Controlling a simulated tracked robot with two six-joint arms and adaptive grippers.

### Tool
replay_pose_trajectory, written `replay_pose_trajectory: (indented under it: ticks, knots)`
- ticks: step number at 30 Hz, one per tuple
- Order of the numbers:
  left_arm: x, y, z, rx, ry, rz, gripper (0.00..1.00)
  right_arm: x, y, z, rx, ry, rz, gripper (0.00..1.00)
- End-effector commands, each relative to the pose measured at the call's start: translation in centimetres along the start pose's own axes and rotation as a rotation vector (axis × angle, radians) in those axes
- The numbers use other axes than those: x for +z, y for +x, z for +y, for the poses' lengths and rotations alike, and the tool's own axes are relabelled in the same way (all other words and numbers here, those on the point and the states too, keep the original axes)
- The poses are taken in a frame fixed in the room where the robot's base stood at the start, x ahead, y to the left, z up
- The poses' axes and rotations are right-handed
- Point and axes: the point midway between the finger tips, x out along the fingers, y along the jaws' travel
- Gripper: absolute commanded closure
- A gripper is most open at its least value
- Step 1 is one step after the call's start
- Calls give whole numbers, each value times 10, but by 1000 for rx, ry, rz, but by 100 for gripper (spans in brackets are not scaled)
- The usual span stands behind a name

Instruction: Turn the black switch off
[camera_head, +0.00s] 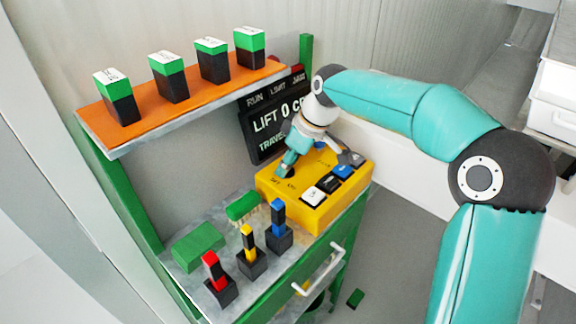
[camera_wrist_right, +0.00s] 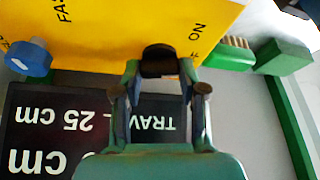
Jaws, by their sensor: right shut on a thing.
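The yellow control box (camera_head: 290,208) stands on the bench, with a black switch (camera_head: 290,173) at its back left part. In the right wrist view the black switch (camera_wrist_right: 158,62) is a dark round knob between the two fingertips of my right gripper (camera_wrist_right: 160,80). The right gripper (camera_head: 288,163) reaches down to the box from behind and is shut on the switch. The lettering ON and part of OFF shows beside the knob. The gripper partly hides the knob, so I cannot tell its setting. My left gripper is out of view.
A blue knob (camera_wrist_right: 28,58) is on the same box. White, black, blue and grey buttons line its right side. A black display (camera_head: 262,128) stands behind it. Red, yellow and blue levers (camera_head: 249,245) stand at the front. An orange shelf (camera_head: 190,108) is above left.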

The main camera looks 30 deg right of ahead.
Motion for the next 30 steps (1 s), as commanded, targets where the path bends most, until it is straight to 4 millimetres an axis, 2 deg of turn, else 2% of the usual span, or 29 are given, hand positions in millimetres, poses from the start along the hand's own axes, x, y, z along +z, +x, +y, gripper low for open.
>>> replay_pose_trajectory:
  ticks: [13, 29, 30]
  knots:
    - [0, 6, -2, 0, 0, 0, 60, -1, -1, -1, 96, 225, 3, 93]
    - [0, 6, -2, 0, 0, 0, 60, -1, -1, -1, 108, 258, 2, 93]
    - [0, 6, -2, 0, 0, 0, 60, -1, -1, -1, 108, 258, 3, 57]
